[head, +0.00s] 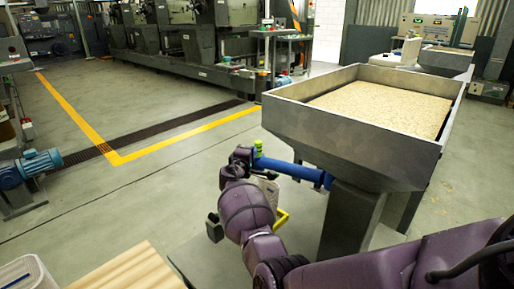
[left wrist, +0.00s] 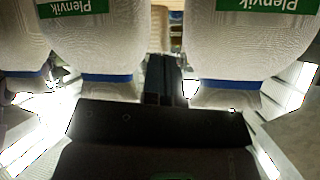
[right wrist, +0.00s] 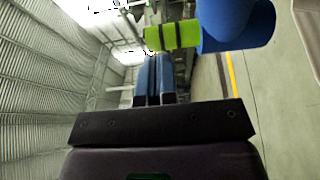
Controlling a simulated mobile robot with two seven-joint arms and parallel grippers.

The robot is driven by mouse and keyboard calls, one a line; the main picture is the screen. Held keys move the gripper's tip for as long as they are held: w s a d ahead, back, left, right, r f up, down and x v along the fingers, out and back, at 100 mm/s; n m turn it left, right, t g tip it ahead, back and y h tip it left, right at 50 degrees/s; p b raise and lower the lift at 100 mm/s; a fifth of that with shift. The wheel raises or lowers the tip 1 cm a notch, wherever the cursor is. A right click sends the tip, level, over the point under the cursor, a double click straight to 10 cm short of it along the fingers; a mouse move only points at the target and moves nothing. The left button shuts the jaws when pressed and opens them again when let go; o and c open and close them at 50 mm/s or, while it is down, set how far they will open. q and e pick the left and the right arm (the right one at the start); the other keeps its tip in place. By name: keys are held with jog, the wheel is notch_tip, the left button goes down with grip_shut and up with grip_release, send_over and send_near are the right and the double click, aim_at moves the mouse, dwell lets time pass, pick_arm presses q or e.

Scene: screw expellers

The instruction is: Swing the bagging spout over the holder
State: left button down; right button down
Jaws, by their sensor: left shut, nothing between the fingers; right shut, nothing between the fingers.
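The blue bagging spout (head: 300,172) sticks out to the left from under the steel hopper, with a yellow-green grip (head: 258,148) at its free end. In the right wrist view the spout (right wrist: 235,22) and its grip with a black band (right wrist: 180,35) are at the top, close beyond my fingers. My right gripper (right wrist: 154,62) is shut and empty beside the grip; contact cannot be told. A yellow frame (head: 282,217), perhaps part of the holder, shows low behind my right arm, mostly hidden. My left gripper (left wrist: 160,65) is shut and empty, outside the head view.
The hopper (head: 350,135), full of pale meal, stands on a steel leg at right. White Plenvik containers (left wrist: 85,45) with blue bands are close to my left gripper. A wooden surface (head: 125,270) and white bin (head: 28,275) are at lower left. Open floor lies left.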

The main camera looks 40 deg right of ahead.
pick_arm(q)
jog(key=shift+w+r+g+p, duration=0.15)
jog(key=shift+g+p, duration=0.15)
jog(key=shift+p, duration=0.35)
pick_arm(e)
jog(key=s+a, duration=0.2)
jog(key=a, duration=0.5)
jog(key=shift+a, duration=0.4)
